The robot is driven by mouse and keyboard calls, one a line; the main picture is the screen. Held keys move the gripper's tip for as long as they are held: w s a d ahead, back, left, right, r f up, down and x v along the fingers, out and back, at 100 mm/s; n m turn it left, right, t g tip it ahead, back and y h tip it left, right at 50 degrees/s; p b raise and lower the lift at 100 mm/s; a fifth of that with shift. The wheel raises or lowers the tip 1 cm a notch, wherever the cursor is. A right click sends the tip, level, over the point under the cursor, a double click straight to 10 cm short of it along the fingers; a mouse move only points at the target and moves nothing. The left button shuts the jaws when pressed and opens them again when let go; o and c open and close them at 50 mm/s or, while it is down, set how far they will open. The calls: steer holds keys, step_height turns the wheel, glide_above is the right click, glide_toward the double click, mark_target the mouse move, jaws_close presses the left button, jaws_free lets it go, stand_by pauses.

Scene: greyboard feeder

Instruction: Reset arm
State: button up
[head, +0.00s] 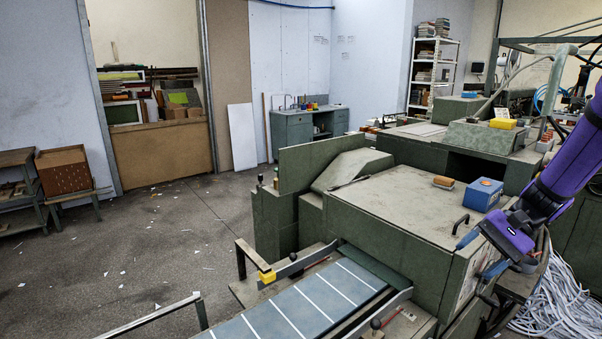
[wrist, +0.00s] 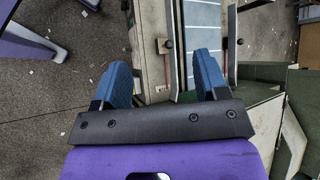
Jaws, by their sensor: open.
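My purple arm comes in from the right edge of the head view. My gripper (head: 480,258) hangs at its end, beside the right front of the green machine (head: 390,215). Its two blue fingers are spread apart with nothing between them. In the wrist view my gripper (wrist: 163,75) also shows open and empty, above the machine's edge and part of the feeder bed (wrist: 204,28). The feeder bed with white cross lines also shows in the head view (head: 290,308), at the lower middle.
A heap of pale strips (head: 560,300) lies on the floor at lower right. The floor (head: 140,250) at left is open, with scattered paper scraps. A wooden crate (head: 63,170) stands at far left.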

steer(key=s+a+r+n+t+h, duration=0.3)
steer(key=s+r+h, duration=0.1)
steer(key=s+r, duration=0.4)
steer(key=s+a+r+n+t+h, duration=0.3)
steer(key=s+r, duration=0.6)
steer(key=s, duration=0.3)
steer(key=shift+s+r+n+t+h, duration=0.25)
steer(key=shift+n+h, duration=0.55)
steer(key=shift+h, duration=0.4)
steer(key=shift+a, duration=0.1)
steer(key=shift+c, duration=0.5)
